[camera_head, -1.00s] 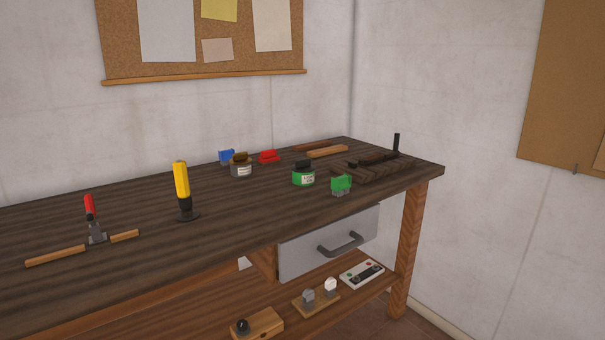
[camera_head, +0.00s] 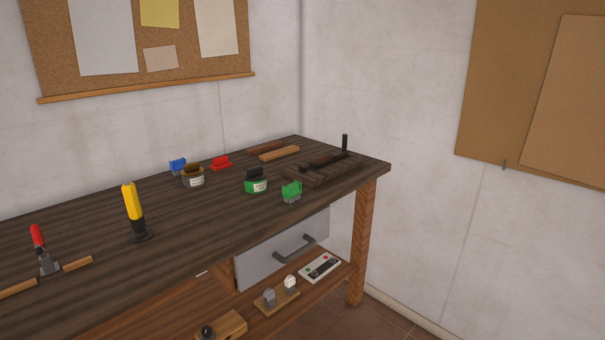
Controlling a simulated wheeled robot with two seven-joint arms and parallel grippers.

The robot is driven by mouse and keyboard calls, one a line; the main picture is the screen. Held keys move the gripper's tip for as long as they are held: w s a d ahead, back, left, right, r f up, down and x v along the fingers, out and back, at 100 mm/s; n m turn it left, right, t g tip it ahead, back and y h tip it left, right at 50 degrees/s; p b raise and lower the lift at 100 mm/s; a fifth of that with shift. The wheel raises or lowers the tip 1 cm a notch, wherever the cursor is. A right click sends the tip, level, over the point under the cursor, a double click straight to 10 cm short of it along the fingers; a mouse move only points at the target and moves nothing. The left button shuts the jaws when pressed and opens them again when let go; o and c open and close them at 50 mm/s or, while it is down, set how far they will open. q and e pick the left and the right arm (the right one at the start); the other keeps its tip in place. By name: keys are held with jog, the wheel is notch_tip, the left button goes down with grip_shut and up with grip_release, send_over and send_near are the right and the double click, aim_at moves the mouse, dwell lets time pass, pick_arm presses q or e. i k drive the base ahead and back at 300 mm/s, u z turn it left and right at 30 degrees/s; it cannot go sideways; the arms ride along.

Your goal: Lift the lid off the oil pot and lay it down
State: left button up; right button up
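Two small pots stand on the dark wooden workbench (camera_head: 90,236). One is a green pot (camera_head: 256,186) with a white label and a black top (camera_head: 255,173). The other is a grey pot (camera_head: 193,180) with a pale label and a brown top (camera_head: 190,169), to its left and farther back. I cannot tell for sure which one is the oil pot, or whether each top is a lid or something resting on it. Neither of my grippers is in view.
Near the pots are a green brush-like item (camera_head: 291,192), a blue one (camera_head: 178,166) and a red one (camera_head: 221,162). A yellow-handled tool (camera_head: 133,210) stands left, a slatted dark board (camera_head: 318,169) lies right. Bare bench lies between the yellow tool and green pot.

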aim_at(255, 174)
jog(key=z, duration=0.9)
jog(key=i, duration=2.65)
jog(key=u, duration=0.8)
jog(key=i, duration=0.35)
jog(key=u, duration=4.4)
jog(key=k, duration=0.4)
jog(key=z, duration=0.25)
